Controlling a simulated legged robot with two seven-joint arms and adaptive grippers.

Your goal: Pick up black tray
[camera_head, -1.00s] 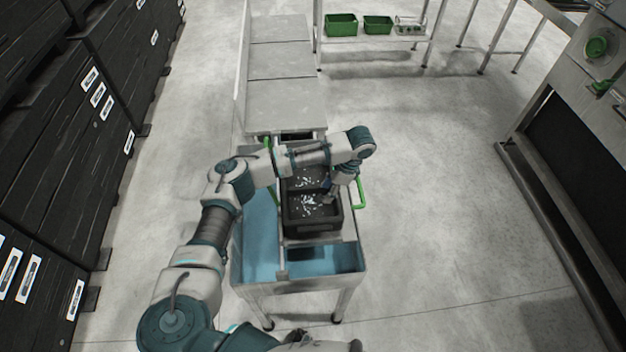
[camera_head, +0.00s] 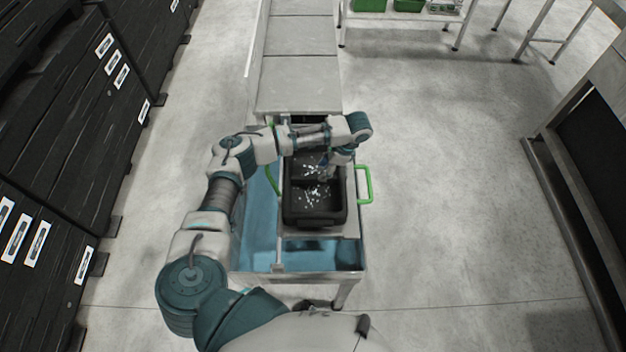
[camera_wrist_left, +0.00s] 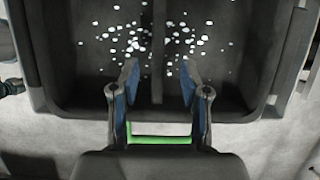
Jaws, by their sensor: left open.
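The black tray (camera_head: 316,212) sits on the cart in the head view, under my left forearm. It has a dividing wall across its middle and small white pieces scattered inside. My left gripper (camera_head: 330,174) points down at the tray's right part near the divider; its fingertips are hard to make out there. In the left wrist view, my left gripper (camera_wrist_left: 160,82) is open, with the tray's divider running between its two blue-padded fingers. The near tray wall (camera_wrist_left: 75,128) passes beneath the fingers. Whether the fingers touch the tray cannot be told. My right gripper is not in view.
The cart (camera_head: 300,275) has a blue inside and a green handle (camera_head: 364,184) at its right. A grey conveyor (camera_head: 299,85) adjoins it behind. Dark crates (camera_head: 60,110) stand stacked at left. Green bins (camera_head: 409,5) sit on a back table. The floor at right is clear.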

